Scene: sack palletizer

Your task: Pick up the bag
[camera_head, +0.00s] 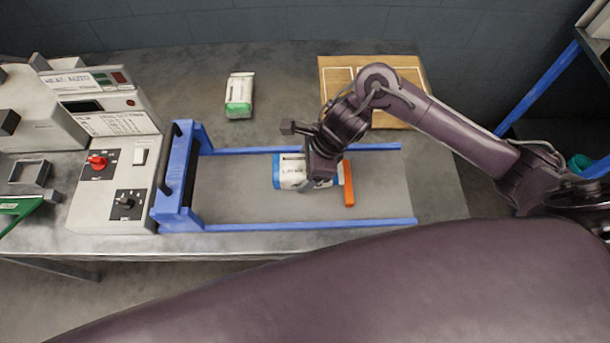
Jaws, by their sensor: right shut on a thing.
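A small white bag with blue ends (286,172) lies on the grey conveyor bed between the blue rails. My right gripper (318,178) is over the bag's right part and shut on it, hiding some of it. A second white bag with a green end (239,96) lies on the table behind the conveyor, apart from the gripper. My left gripper is not in view.
A blue frame (180,178) stands at the conveyor's left end. An orange bar (348,184) is just right of the bag. A wooden pallet (340,75) lies at the back right. A control box (115,185) with knobs is at the left.

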